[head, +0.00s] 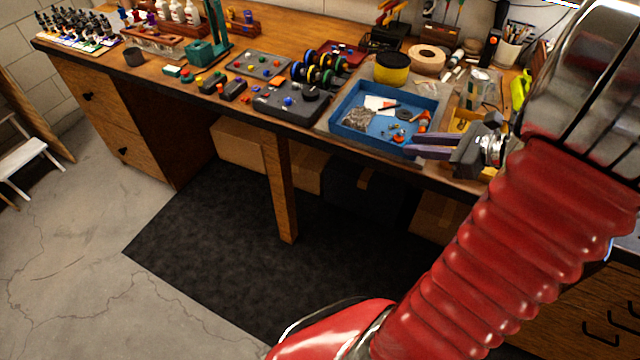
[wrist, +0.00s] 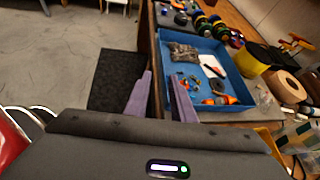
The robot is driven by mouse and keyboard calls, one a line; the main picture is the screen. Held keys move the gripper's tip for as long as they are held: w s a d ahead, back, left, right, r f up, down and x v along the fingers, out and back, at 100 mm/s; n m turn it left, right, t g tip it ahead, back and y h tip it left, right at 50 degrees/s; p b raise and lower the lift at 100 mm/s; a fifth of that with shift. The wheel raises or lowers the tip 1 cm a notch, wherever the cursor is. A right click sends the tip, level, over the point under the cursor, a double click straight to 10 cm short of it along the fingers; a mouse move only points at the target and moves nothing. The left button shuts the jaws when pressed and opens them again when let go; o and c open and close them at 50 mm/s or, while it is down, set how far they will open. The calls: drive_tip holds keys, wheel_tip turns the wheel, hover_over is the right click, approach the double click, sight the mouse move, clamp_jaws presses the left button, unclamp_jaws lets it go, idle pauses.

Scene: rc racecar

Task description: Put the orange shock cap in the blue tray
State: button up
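The blue tray (head: 345,122) lies on the bench, and it also shows in the wrist view (wrist: 232,72). Inside it are a clear bag, a white card and several small parts. Orange pieces (head: 424,118) lie at its right end, also in the wrist view (wrist: 217,101); I cannot tell whether one is the orange shock cap. No shock cap is certain elsewhere among the small coloured parts. My gripper (head: 411,145) has two purple fingers, apart and empty in the wrist view (wrist: 160,76). It is by the tray's front right corner, near the bench edge.
Clear jars (head: 480,82) stand to the right. The floor before the bench is open.

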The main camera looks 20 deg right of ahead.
drive_tip(key=s+a+r+n+g, duration=0.15)
drive_tip(key=a+n+g, duration=0.55)
drive_tip(key=a+n, duration=1)
drive_tip(key=s+a+r+n+h, duration=0.2)
drive_tip(key=a+n, duration=0.4)
drive_tip(key=s+a+r+n+t+h, duration=0.1)
drive_tip(key=s+a+r+n+h, duration=0.2)
drive_tip(key=a+n, duration=0.3)
drive_tip(key=shift+r, duration=0.3)
